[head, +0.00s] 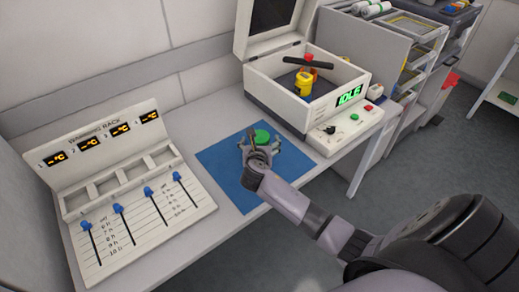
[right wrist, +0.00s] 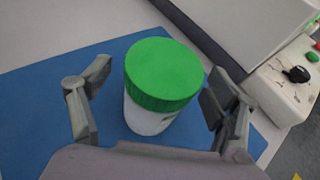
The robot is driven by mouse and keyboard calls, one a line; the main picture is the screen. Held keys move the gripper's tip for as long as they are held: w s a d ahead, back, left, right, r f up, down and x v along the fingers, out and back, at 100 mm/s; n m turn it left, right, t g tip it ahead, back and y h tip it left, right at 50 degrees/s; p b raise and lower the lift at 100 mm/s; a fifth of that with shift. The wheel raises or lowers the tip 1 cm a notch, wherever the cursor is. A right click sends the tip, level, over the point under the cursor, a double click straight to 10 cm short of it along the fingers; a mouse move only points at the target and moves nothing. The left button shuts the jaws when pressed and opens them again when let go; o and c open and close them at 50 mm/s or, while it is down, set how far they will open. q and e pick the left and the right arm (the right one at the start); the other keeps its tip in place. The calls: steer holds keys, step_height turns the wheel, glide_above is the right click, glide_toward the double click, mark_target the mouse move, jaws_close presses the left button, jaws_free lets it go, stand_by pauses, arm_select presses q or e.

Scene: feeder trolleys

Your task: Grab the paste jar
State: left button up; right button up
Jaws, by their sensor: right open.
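The paste jar (right wrist: 163,75) has a green ridged lid and a white body. It stands upright on a blue mat (head: 219,168), and in the head view its green lid (head: 263,136) shows just beyond my gripper. My right gripper (head: 258,148) is at the jar. In the right wrist view its two fingers (right wrist: 153,105) are spread, one on each side of the jar, with visible gaps. The lower part of the jar is partly hidden by the gripper in the head view. My left gripper is not in view.
A warming rack (head: 190,208) with blue sliders stands at the left. Behind the mat is an open-lidded machine (head: 277,112) with an "IDLE" display and a yellow container (head: 304,83) inside. A shelf unit (head: 372,62) stands at the right. The front of the mat is clear.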

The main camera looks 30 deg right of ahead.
steer(key=shift+w+d, duration=0.15)
steer(key=shift+w, duration=0.05)
steer(key=shift+c, duration=0.3)
steer(key=c, duration=1.5)
steer(key=shift+r, duration=0.15)
steer(key=shift+c, duration=0.2)
